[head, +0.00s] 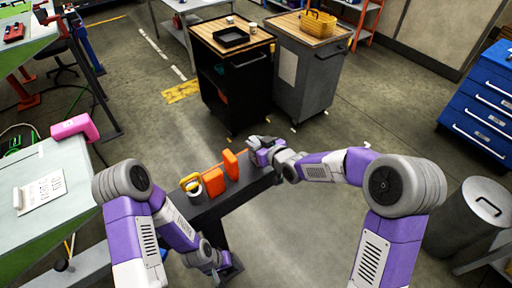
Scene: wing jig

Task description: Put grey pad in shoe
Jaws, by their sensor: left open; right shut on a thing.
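My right gripper (260,151) is at the far end of the narrow dark bench (240,193), just right of the orange blocks. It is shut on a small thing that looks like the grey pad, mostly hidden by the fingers. An upright orange block (231,165) stands on the bench beside that gripper, and a second orange block (214,182) stands nearer. I cannot tell which of these, if either, is the shoe. My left gripper (226,263) is open and empty, low beside the bench's near end.
A green-topped table (45,205) with a pink tool (76,127) is at left. A black cart (232,80) and a grey cart (308,75) stand behind.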

